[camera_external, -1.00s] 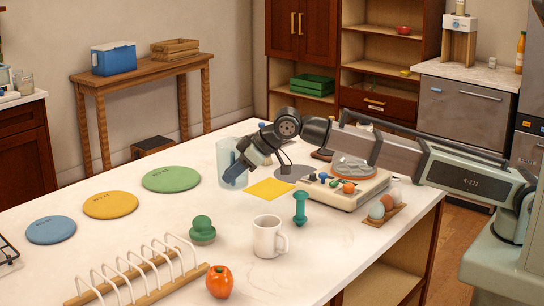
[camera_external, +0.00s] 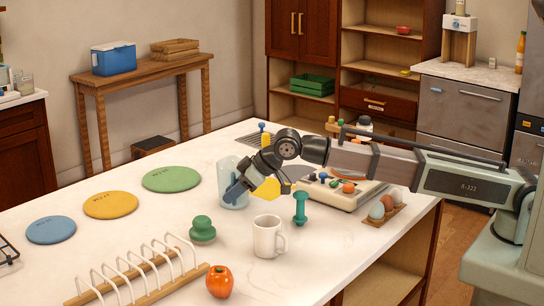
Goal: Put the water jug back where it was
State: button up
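The water jug (camera_external: 227,171), a clear glass cylinder, stands upright at the middle of the white counter in the outside view. My gripper (camera_external: 235,191) comes from the right and its blue fingers are at the jug's near side, low on the wall. The fingers look shut on the jug, though the contact is partly hidden. I cannot tell whether the jug's base touches the counter. A yellow square (camera_external: 268,191) lies just right of the jug, partly hidden by my gripper.
A green knob-shaped piece (camera_external: 202,229), a white mug (camera_external: 267,238) and a teal dumbbell-shaped piece (camera_external: 300,208) stand in front. Green (camera_external: 171,179), yellow (camera_external: 110,205) and blue (camera_external: 51,230) discs lie left. A scale-like device (camera_external: 350,196) stands right. Counter between discs and rack (camera_external: 140,275) is clear.

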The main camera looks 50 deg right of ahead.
jog(key=shift+o, duration=0.7)
jog(key=v, duration=1.2)
